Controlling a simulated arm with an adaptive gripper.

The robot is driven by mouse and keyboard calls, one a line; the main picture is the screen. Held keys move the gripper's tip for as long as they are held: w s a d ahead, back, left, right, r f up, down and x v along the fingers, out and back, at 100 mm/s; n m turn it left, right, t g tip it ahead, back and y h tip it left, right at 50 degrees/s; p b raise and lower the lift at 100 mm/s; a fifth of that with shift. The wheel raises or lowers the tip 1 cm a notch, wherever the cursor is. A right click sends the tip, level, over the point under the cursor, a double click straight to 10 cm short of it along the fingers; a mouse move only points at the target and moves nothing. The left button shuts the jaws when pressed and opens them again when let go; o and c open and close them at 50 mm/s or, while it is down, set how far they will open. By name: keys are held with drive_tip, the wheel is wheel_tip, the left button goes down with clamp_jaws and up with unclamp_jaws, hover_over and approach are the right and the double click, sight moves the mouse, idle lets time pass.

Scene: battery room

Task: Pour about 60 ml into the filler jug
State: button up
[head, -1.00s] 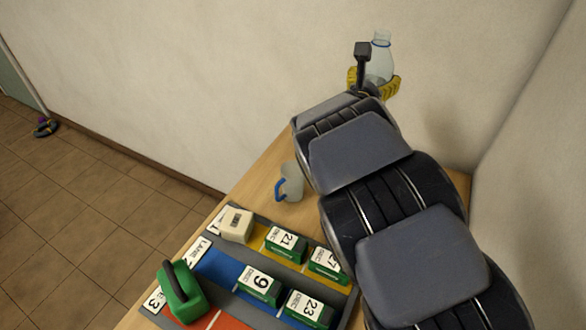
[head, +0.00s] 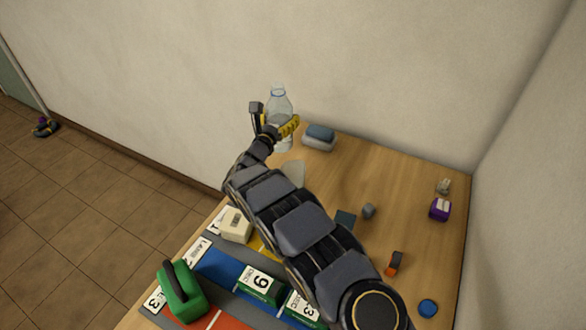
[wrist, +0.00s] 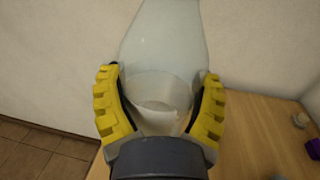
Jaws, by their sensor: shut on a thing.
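My gripper (head: 272,124) is shut on a clear plastic bottle (head: 279,103). It holds the bottle roughly upright above the far left part of the table. In the wrist view the yellow finger pads press on both sides of the bottle (wrist: 165,45). A level line that looks like clear liquid shows between the pads, but the amount is hard to tell. The filler jug (head: 294,172), pale and translucent, stands on the table below and is mostly hidden behind my arm. Its blue handle is hidden now.
A folded blue and white cloth-like stack (head: 319,137) lies at the table's back edge. A purple box (head: 440,209) stands right. The wall is close behind.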

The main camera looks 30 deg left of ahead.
drive_tip(key=s+a+f, duration=0.2)
drive_tip(key=s+f, duration=0.1)
drive_tip(key=f, duration=0.3)
drive_tip(key=s+a+f+m+h, duration=0.1)
drive_tip(key=s+a+f, duration=0.1)
drive_tip(key=f, duration=0.4)
drive_tip(key=shift+s+a+f+h, duration=0.2)
drive_tip(key=shift+s+f+h, duration=0.1)
drive_tip(key=shift+s, duration=0.4)
drive_tip(key=shift+d+r+m, duration=0.1)
drive_tip(key=shift+m, duration=0.4)
wheel_tip(320, 180, up, 4)
drive_tip(key=d+m+g, duration=0.1)
drive_tip(key=m+g, duration=0.1)
drive_tip(key=m, duration=0.4)
drive_tip(key=shift+m+y, duration=0.5)
drive_tip(key=shift+m, duration=0.1)
wheel_tip(320, 180, down, 5)
drive_tip(key=shift+w+a+f, duration=0.1)
drive_tip(key=shift+a, duration=0.05)
drive_tip(key=shift+a+r+m+g+y, duration=0.2)
drive_tip(key=shift+r+m, duration=0.25)
drive_tip(key=shift+m, duration=0.4)
drive_tip(key=shift+a+r+m+g+y, duration=0.1)
drive_tip(key=shift+r+m+g+y, duration=0.25)
drive_tip(key=shift+m, duration=0.45)
drive_tip(key=shift+a+r+m+g+y, duration=0.15)
drive_tip(key=shift+r+m+y, duration=0.1)
drive_tip(key=shift+r+m, duration=0.45)
